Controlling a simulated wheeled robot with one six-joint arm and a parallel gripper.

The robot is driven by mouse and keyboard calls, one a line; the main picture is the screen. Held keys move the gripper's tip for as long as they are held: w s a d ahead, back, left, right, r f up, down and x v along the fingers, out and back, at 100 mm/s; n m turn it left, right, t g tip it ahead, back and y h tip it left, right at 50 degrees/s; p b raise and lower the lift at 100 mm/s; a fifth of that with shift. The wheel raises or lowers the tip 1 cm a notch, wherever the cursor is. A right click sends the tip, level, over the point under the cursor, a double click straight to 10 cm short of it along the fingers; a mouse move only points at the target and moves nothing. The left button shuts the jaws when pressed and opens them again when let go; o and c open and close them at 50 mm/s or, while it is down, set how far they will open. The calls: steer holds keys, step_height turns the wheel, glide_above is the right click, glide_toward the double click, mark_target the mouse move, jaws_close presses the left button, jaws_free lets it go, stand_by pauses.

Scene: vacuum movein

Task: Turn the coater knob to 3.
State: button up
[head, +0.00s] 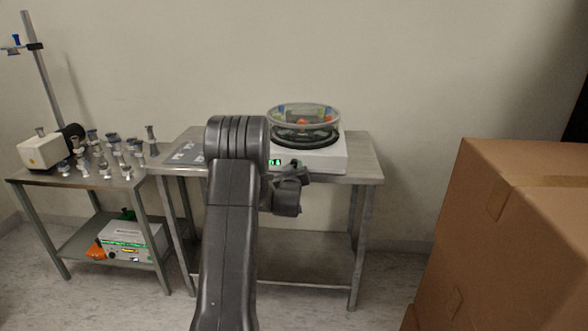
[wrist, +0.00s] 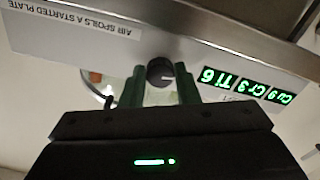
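The coater (head: 325,161) is a white box on the middle metal table, with a round clear-walled chamber on top. Its dark round knob (wrist: 160,72) shows a pale pointer mark in the wrist view, where the front panel appears upside down. A green display (wrist: 248,84) beside the knob reads Cu 9, Cr 3, Ti 6. My gripper (wrist: 161,84) is at the panel, its two green fingers on either side of the knob. I cannot tell whether they touch it. In the head view my arm hides part of the coater front and the knob.
A grey panel (head: 187,153) lies on the table left of the coater. A lower table (head: 80,181) at left holds several small fittings and a cream pump-like unit (head: 42,150). A large cardboard box (head: 510,240) stands at right. Floor between table and box is clear.

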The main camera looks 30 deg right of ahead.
steer(key=shift+f+b, duration=0.1)
steer(key=shift+b, duration=0.3)
steer(key=shift+c, duration=0.3)
steer(key=shift+a+m+b, duration=0.15)
steer(key=shift+m+b, duration=7.65)
steer(key=shift+b, duration=1)
steer(key=shift+r, duration=0.2)
steer(key=o, duration=1)
steer(key=shift+c, duration=0.2)
